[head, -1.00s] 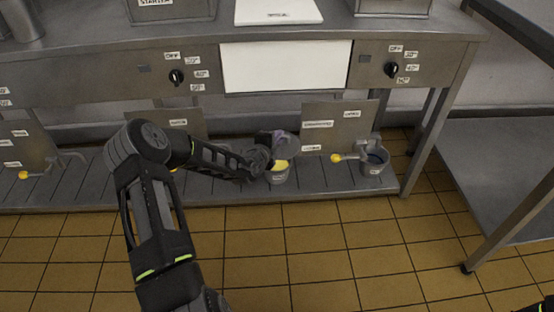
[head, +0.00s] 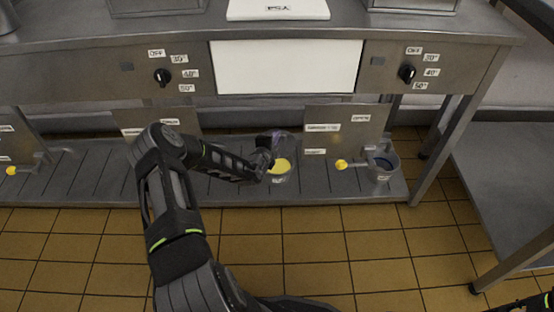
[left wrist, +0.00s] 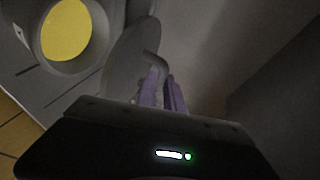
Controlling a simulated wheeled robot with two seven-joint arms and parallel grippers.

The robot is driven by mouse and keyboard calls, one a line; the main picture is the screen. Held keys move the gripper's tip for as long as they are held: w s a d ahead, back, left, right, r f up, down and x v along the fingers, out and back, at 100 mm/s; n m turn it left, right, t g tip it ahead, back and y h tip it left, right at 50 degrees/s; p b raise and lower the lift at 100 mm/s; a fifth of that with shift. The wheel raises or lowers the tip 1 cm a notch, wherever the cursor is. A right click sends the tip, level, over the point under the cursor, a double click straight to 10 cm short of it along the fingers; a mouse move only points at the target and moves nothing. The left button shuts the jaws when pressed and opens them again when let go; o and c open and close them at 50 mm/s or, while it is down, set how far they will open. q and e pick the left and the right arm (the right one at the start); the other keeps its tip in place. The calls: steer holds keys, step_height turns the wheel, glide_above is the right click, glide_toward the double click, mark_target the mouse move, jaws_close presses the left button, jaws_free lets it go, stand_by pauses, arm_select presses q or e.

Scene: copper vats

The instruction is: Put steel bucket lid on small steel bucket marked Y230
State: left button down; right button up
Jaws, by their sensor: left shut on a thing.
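My left gripper (head: 272,150) reaches under the steel bench. In the left wrist view its purple fingers (left wrist: 163,92) are shut on the bent handle of the grey, round steel bucket lid (left wrist: 124,60). The lid is held steeply tilted, beside the bucket opening and not covering it. A small steel bucket (head: 281,178) with yellow contents stands on the slatted lower shelf, just right of the gripper. Its open top also shows in the left wrist view (left wrist: 98,38). Its label is too small to read. In the head view the lid is hard to make out. My right gripper is out of view.
A second steel bucket (head: 382,172) with blue contents stands at the right, near a yellow-knobbed tap (head: 341,164). The bench overhangs the shelf (head: 235,189). Tiled floor (head: 330,250) lies open in front.

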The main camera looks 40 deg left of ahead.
arm_select(q)
step_height(320, 180, down, 4)
steer(key=shift+f+b, duration=0.2)
steer(key=shift+b, duration=0.7)
step_height(320, 180, down, 5)
steer(key=b, duration=0.2)
steer(key=shift+b, duration=0.4)
steer(key=shift+f, duration=0.1)
steer(key=c, duration=1.5)
jaws_free()
steer(key=shift+o, duration=0.2)
